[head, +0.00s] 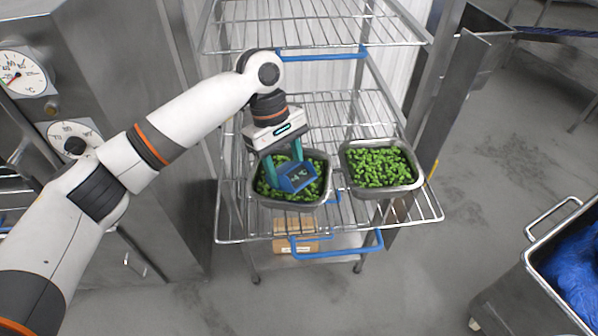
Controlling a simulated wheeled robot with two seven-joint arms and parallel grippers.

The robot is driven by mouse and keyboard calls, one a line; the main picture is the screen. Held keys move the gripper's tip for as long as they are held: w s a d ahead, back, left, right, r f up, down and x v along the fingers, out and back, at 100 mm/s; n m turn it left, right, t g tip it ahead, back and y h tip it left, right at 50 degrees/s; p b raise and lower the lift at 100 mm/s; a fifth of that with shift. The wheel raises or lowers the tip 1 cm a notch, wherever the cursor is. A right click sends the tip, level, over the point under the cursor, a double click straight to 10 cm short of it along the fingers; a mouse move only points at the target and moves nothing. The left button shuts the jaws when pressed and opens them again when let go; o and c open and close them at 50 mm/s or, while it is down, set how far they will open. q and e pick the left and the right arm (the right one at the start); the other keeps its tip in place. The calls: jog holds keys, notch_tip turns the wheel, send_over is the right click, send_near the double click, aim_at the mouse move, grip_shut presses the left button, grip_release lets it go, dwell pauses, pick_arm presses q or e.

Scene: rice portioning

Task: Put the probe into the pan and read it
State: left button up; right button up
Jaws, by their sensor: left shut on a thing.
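Two metal pans with green contents stand side by side on a wire shelf of the rack: the left pan (287,205) and the right pan (386,192). My left gripper (284,170) points down over the left pan, shut on the blue probe (297,178). The probe's small display faces me and shows pale digits, too small to read with certainty. The probe's lower end is hidden, so I cannot tell whether it is in the green contents. My right gripper is not in view.
The wire rack (330,229) has another shelf above the pans and a cardboard box (295,236) below. A steel cabinet with dials (22,72) stands at left. A steel bin (545,285) holding blue material stands at lower right. The floor between is clear.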

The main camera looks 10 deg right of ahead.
pick_arm(q)
jog(key=shift+r+p, duration=2.85)
jog(key=shift+p, duration=0.45)
jog(key=shift+r+p, duration=0.7)
jog(key=shift+r, duration=1.15)
